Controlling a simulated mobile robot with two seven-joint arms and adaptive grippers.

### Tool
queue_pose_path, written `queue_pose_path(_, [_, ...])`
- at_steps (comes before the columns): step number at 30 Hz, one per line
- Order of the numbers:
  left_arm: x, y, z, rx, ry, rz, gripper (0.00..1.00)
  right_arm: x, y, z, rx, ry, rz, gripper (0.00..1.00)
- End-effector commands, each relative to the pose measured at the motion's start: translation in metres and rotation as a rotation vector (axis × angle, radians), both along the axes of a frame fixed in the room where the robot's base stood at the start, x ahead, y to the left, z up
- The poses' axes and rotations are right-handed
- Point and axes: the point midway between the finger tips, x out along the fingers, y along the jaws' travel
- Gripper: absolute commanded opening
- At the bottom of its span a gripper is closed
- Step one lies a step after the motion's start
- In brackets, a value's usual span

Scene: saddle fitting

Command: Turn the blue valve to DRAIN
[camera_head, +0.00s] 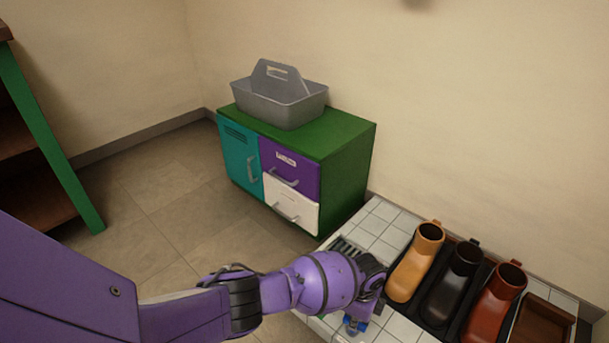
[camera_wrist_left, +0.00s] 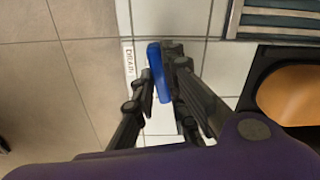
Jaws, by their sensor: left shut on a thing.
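The blue valve (camera_wrist_left: 158,72) shows in the wrist view as a long blue handle over the white tiles. My left gripper (camera_wrist_left: 162,88) has its dark fingers on both sides of the handle and is shut on it. A white label reading DRAIN (camera_wrist_left: 129,66) lies just left of the handle. The handle runs roughly along the label, leaning slightly. In the head view a bit of the blue valve (camera_head: 354,324) shows below my left gripper (camera_head: 368,304), which hides most of it. The valve's base is hidden by the fingers. My right gripper is not in view.
A slotted grate (camera_wrist_left: 280,18) is close to the right of the valve. Orange, black and red-brown boot-shaped holders (camera_head: 415,262) and a brown tray (camera_head: 543,325) stand on the tiled bench (camera_head: 378,226). A green cabinet (camera_head: 345,150) with a grey caddy (camera_head: 280,98) is behind.

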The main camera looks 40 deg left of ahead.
Motion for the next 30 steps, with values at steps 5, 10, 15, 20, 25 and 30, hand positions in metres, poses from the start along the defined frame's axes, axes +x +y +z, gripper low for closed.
queue_pose_path(5, [0.002,-0.002,0.004,-0.002,-0.001,0.164,0.0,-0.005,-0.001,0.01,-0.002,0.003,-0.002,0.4])
queue_pose_path(10, [0.002,-0.002,0.003,-0.002,-0.001,0.326,0.0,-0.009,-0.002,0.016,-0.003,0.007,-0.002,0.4])
queue_pose_path(15, [0.002,-0.002,0.003,-0.002,0.0,0.488,0.0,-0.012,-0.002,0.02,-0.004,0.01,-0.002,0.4])
queue_pose_path(20, [0.002,-0.002,0.003,-0.002,0.0,0.64,0.0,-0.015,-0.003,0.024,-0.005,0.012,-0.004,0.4])
queue_pose_path(25, [0.001,-0.002,0.002,-0.001,0.001,0.801,0.0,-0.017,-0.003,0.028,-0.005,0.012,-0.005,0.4])
queue_pose_path(30, [0.001,-0.001,0.002,-0.001,0.001,0.961,0.0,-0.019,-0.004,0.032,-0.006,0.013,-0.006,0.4])
